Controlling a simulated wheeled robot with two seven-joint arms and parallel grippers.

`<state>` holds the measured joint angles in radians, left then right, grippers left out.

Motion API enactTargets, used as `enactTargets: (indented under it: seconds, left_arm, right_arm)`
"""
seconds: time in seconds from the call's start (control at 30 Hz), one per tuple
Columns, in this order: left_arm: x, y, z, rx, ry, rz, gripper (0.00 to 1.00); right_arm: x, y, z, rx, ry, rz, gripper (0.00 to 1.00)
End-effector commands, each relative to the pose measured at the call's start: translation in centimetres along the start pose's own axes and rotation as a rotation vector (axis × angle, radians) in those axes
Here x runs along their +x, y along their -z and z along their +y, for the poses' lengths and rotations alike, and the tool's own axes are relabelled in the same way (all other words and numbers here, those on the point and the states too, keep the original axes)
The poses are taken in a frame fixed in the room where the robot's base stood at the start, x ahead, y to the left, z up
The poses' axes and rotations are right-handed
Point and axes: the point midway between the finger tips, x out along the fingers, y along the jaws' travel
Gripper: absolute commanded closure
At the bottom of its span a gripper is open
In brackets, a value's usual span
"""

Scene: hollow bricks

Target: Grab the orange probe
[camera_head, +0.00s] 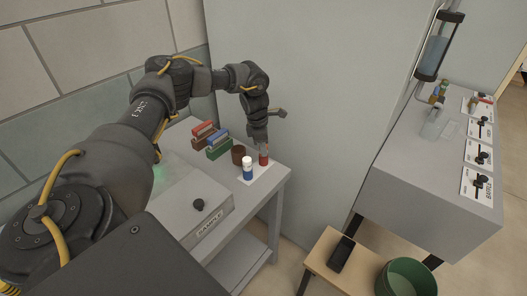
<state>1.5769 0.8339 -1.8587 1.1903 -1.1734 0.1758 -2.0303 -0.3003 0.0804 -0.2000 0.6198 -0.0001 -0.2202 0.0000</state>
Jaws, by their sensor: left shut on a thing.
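A small upright tube with a red-orange lower part (263,160), which I take for the orange probe, stands at the right end of the grey table on a white patch. My left gripper (262,143) points down from above, shut on the top of this tube. The fingers hide the tube's upper end. The tube's bottom looks to be at the table surface; I cannot tell if it is lifted. My right gripper is not in view.
A white-and-blue tube (247,169) stands just left of the probe, with a brown cup (238,154) behind it. Red and blue-green racks (218,145) are farther left. A sample box (205,210) is in front.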

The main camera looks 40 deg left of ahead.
Motion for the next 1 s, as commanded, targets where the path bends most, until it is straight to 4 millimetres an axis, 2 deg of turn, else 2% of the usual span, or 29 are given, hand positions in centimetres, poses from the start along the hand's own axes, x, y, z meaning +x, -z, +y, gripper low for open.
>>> enactTargets:
  seconds: [0.27, 0.7, 0.83, 1.0]
  left_arm:
    - [-0.7, -0.1, 0.1, 0.0, -0.001, -0.002, 0.95]
    - [-8.4, -1.4, 0.1, 0.001, -0.002, -0.003, 0.95]
    - [-9.6, -1.5, 0.1, 0.001, -0.002, -0.001, 0.95]
    - [-9.9, -1.5, 0.0, 0.001, 0.0, 0.0, 0.95]
  right_arm:
    - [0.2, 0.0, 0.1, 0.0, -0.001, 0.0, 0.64]
    - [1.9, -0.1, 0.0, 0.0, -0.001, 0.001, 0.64]
    - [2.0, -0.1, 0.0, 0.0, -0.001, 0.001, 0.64]
    - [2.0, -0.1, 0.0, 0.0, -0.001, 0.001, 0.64]
